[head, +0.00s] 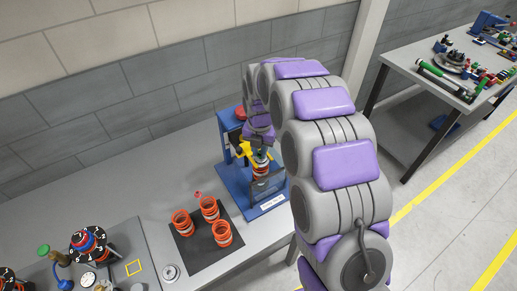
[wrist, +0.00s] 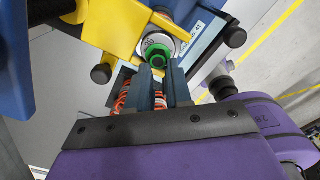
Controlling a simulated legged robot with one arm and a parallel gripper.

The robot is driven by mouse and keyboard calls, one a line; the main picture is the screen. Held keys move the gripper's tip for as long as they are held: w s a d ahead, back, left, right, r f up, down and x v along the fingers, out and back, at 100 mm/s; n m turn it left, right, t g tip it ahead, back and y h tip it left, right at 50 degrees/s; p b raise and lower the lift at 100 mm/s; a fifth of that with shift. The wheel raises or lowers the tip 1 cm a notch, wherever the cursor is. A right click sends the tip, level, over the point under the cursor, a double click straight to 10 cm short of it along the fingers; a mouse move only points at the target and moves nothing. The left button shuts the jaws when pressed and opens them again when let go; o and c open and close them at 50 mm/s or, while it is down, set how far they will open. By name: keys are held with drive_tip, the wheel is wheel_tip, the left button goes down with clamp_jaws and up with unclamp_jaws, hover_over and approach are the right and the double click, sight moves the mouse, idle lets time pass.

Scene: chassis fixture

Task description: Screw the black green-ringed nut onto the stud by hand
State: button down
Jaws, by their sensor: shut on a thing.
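The green-ringed nut (wrist: 157,55) is at the fingertips of my gripper (wrist: 157,68) in the wrist view. Its green ring shows, with a dark centre. The dark fingers are shut on it, close to a silver round part held by a yellow bracket (wrist: 113,30). In the head view my gripper (head: 259,150) is at the blue fixture (head: 228,150), above an upright spring assembly. The stud cannot be made out; I cannot tell how far the nut sits on it.
A dark mat (head: 193,258) with orange springs (head: 209,208) lies left of the fixture. Further left is a grey board (head: 135,235) with several parts. A second table (head: 425,75) stands at the right.

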drive_tip(key=n, duration=0.2)
drive_tip(key=n+p, duration=0.2)
drive_tip(key=n, duration=0.1)
drive_tip(key=shift+s+d+n, duration=0.15)
drive_tip(key=shift+d+n, duration=0.1)
drive_tip(key=shift+n, duration=0.05)
drive_tip(key=p, duration=0.3)
drive_tip(key=shift+r+n, duration=0.15)
drive_tip(key=shift+n, duration=0.25)
drive_tip(key=shift+p, duration=0.55)
drive_tip(key=shift+d+f+n+p, duration=0.15)
drive_tip(key=shift+f+n+p, duration=0.2)
drive_tip(key=shift+p, duration=0.2)
drive_tip(key=m, duration=0.4)
drive_tip(key=shift+f, duration=0.1)
drive_tip(key=m, duration=0.2)
drive_tip(key=m+b, duration=0.1)
drive_tip(key=m, duration=0.2)
drive_tip(key=shift+a, duration=0.4)
drive_tip(key=m, duration=0.6)
drive_tip(key=shift+w+a+f+b, duration=0.15)
drive_tip(key=shift+w+a+b, duration=0.05)
drive_tip(key=shift+a+b, duration=0.1)
